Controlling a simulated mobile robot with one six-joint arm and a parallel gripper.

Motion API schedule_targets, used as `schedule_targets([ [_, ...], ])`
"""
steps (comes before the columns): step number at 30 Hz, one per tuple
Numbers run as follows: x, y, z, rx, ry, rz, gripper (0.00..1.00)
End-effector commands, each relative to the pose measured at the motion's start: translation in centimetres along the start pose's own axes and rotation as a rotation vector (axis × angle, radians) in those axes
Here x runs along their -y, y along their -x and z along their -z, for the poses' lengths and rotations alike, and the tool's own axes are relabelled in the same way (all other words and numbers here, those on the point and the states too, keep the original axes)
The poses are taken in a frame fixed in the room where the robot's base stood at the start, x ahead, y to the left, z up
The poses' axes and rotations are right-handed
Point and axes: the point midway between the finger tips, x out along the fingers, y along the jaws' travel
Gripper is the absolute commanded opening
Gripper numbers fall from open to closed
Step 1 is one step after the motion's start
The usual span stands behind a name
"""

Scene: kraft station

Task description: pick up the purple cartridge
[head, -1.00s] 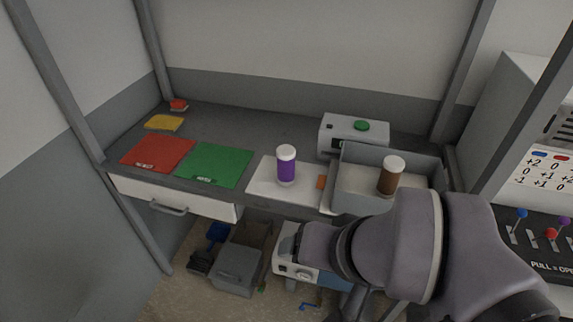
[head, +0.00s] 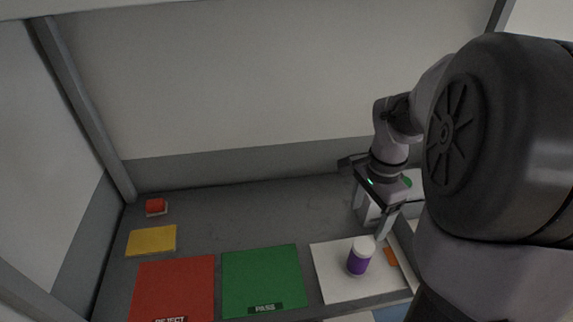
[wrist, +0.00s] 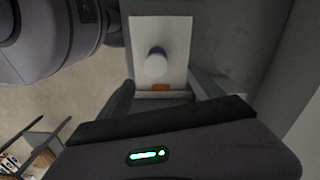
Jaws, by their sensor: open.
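The purple cartridge (head: 358,262) stands upright on a white mat (head: 329,272) in the head view. It has a white cap and a purple body. In the wrist view the cartridge (wrist: 156,66) is seen from above, cap toward the camera, on the white mat (wrist: 145,30). My gripper (head: 370,217) is open and empty, fingers pointing down. In the head view it appears above and behind the cartridge, not touching it. In the wrist view the cartridge lies ahead of the gap between the fingers (wrist: 163,92).
A green PASS mat (head: 262,278) and a red REJECT mat (head: 175,288) lie left of the white mat. A yellow pad (head: 152,240) and a small red object (head: 156,206) lie farther back left. An orange patch (head: 391,256) is beside the cartridge. My arm hides the right side.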

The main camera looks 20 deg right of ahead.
Motion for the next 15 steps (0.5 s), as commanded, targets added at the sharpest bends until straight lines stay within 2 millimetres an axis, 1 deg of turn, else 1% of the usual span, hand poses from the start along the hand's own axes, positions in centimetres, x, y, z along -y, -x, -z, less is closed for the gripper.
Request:
schedule_targets([
  [3,0.0,-0.3,0.0,0.0,-0.002,-0.001,0.75],
  [5,0.0,-1.3,0.0,0.001,-0.001,-0.002,0.75],
  [12,-0.1,-8.7,-0.1,0.003,0.002,-0.004,0.75],
  [15,-0.1,-11.0,-0.1,0.002,0.002,-0.003,0.75],
])
